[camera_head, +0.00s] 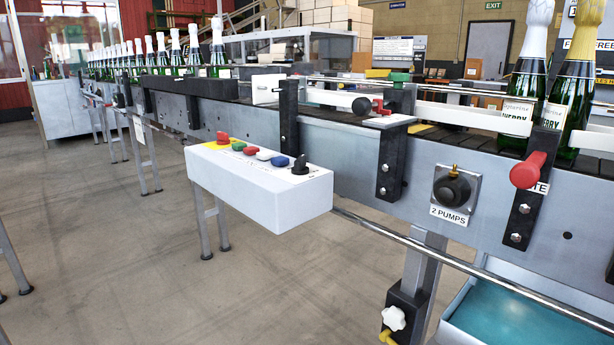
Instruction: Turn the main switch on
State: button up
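A white control box (255,195) is mounted on the near side of the conveyor, left of centre. On its top face are a red button on a yellow base (223,138), several coloured push buttons in a row, and a black rotary knob (300,166) at the right end. Another black round knob (452,190) sits on a grey plate on the conveyor side, above a label reading "2 PUMPS". No readable label marks either knob as the main switch, and I cannot tell their on or off positions. My gripper is not in view.
The conveyor (350,160) runs from far left to near right, carrying foil-topped bottles (574,80). A red handle (527,170) and a black ball knob (362,106) stick out near it. A metal rail (460,262) runs below. Concrete floor (200,300) at left front is clear.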

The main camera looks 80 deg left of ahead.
aim_at(224, 138)
jog(key=u, duration=2.95)
jog(key=i+j+z, duration=0.1)
jog(key=i+j, duration=0.9)
